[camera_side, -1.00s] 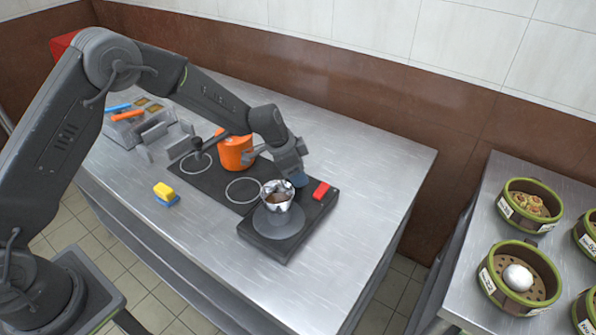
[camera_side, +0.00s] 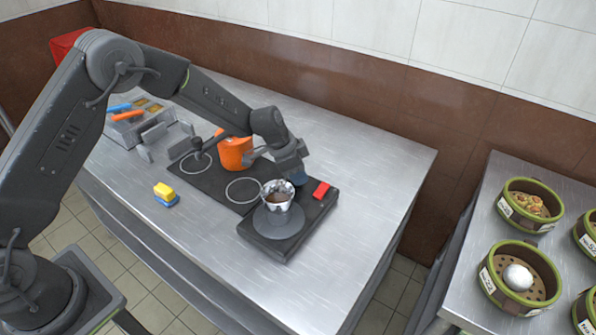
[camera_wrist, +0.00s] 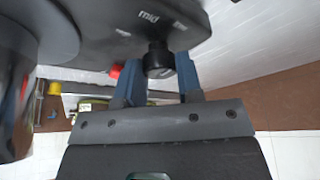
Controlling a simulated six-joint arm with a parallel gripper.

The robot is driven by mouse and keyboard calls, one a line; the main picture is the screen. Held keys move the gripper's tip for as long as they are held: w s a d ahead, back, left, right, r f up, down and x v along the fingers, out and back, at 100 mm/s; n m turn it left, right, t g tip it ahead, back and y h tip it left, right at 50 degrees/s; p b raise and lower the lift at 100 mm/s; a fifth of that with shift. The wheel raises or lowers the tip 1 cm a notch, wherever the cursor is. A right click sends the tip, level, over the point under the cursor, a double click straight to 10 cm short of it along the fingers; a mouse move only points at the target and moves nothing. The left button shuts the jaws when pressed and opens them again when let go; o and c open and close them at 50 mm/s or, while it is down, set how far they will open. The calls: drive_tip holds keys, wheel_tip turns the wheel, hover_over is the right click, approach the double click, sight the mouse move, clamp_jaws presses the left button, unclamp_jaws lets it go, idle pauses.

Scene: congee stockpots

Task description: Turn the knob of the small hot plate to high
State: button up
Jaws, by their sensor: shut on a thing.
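The small hot plate (camera_side: 262,241) is a dark box on the steel table, with a small metal pot (camera_side: 278,196) on its round plate. My gripper (camera_side: 300,179) is down at the hot plate's far side, behind the pot. In the wrist view the black knob (camera_wrist: 158,62) sits between the two blue fingers of my gripper (camera_wrist: 157,74), which is shut on it. The hot plate's dark panel (camera_wrist: 100,22) shows a "mid" label close to the knob. The knob is hidden in the side view, and I cannot read its setting.
A red block (camera_side: 321,190) lies near the hot plate's far right corner. A yellow and blue sponge (camera_side: 166,194) lies left. Bamboo baskets (camera_side: 519,279) stand on another table.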

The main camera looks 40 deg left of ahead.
drive_tip(key=n+t+y, duration=0.1)
drive_tip(key=n, duration=0.2)
drive_tip(key=shift+d+n, duration=0.1)
drive_tip(key=shift+n, duration=0.2)
drive_tip(key=shift+n+y, duration=0.7)
drive_tip(key=shift+n, duration=1.1)
drive_tip(key=o, duration=0.9)
drive_tip(key=v, duration=1.4)
drive_tip(key=shift+s+d+f, duration=0.1)
drive_tip(key=shift+s+d, duration=0.05)
drive_tip(key=shift+d, duration=0.05)
